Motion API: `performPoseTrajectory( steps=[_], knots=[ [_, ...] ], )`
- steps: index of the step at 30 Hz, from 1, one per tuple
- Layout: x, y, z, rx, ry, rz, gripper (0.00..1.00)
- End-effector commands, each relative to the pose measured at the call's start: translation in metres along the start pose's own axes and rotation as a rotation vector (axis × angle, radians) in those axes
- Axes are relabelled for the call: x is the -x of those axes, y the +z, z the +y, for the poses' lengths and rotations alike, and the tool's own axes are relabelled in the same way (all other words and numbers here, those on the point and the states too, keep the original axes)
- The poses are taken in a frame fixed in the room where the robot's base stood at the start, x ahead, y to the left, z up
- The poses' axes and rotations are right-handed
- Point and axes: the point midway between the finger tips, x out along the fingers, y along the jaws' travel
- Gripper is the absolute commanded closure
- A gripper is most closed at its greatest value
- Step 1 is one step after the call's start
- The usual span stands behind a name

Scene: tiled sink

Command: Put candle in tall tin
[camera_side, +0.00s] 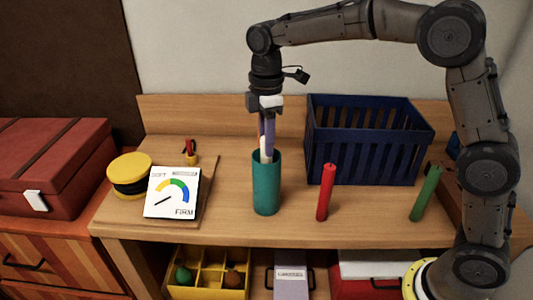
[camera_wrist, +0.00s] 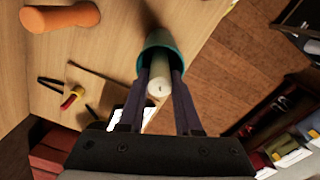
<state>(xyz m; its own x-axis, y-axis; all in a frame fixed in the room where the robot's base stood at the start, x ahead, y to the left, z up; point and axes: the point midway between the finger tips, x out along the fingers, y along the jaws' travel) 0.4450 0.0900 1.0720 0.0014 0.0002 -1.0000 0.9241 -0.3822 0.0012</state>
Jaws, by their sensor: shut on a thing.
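A cream-white candle (camera_side: 263,152) is between the fingers of my gripper (camera_side: 267,146), which is shut on it. The tall tin (camera_side: 266,188), a teal cylinder, stands upright on the wooden bench. The candle's lower part is hidden in the tin's mouth, and the fingertips are at the rim. The wrist view shows the candle (camera_wrist: 159,80) end-on between both fingers, with the tin's teal rim (camera_wrist: 160,40) around its far part. How deep the candle reaches is hidden.
A red candle (camera_side: 325,193) and a green candle (camera_side: 426,194) stand to the right of the tin. A dark blue slatted basket (camera_side: 365,145) stands behind them. A gauge card (camera_side: 172,193) and yellow round container (camera_side: 129,170) are at left. Bare bench surrounds the tin.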

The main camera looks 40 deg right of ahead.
Motion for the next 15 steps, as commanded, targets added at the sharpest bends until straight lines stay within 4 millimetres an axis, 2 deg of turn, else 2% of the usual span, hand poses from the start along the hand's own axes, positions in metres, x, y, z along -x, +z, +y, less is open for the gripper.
performPoseTrajectory(
  steps=[7,15],
  knots=[
    [-0.032,0.000,-0.001,0.000,-0.003,-0.002,1.00],
    [-0.038,0.000,0.000,0.000,-0.001,0.000,1.00]
  ],
)
